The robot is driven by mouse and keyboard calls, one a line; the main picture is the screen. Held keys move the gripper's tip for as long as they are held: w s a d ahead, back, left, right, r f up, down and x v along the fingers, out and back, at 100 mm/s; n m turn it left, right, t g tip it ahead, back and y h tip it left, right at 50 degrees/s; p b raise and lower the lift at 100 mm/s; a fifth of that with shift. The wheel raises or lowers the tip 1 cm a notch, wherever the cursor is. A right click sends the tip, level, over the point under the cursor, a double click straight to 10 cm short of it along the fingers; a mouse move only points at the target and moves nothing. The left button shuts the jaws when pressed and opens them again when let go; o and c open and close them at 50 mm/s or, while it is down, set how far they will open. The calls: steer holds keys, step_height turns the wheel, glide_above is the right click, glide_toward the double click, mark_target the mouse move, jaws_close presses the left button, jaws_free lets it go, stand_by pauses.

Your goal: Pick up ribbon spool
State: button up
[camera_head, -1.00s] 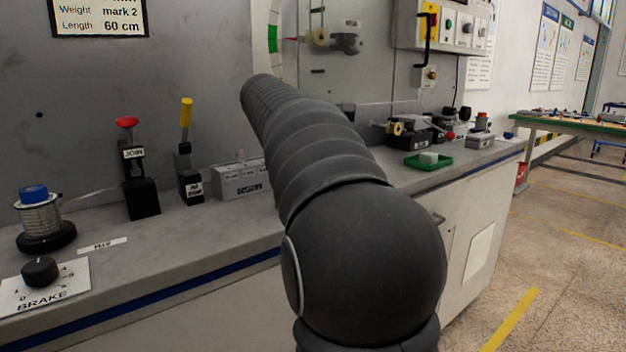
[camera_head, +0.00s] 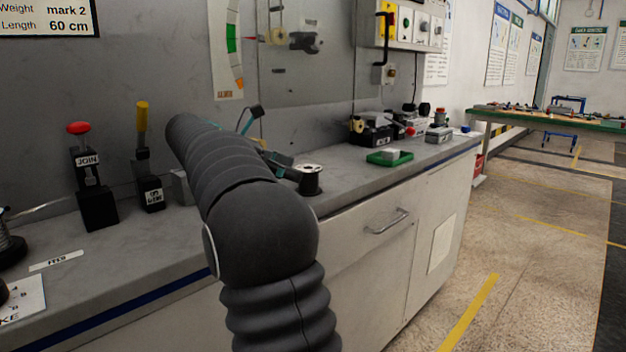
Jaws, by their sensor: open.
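A small spool (camera_head: 311,181) with a pale round top and a dark body stands upright on the grey bench top, right of my arm. It may be the ribbon spool; I cannot make out ribbon on it. My gripper (camera_head: 284,166) shows just left of the spool, partly hidden behind my own dark arm. It is open and seems to hold nothing. Whether a finger touches the spool cannot be told. Another spool on a dark base (camera_head: 10,248) is cut off at the left edge.
The JOIN lever (camera_head: 86,175) and a yellow-handled lever (camera_head: 147,160) stand on the bench at left. Bench surface between spool and tray is clear.

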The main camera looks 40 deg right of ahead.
mark_target(319, 177)
steer(key=shift+a+f, duration=0.1)
steer(key=shift+f, duration=0.05)
steer(key=shift+s+d+f, duration=0.15)
steer(key=shift+d, duration=0.15)
steer(key=b+x, duration=0.1)
steer(key=x, duration=0.5)
steer(key=shift+d, duration=0.3)
steer(key=c, duration=1.1)
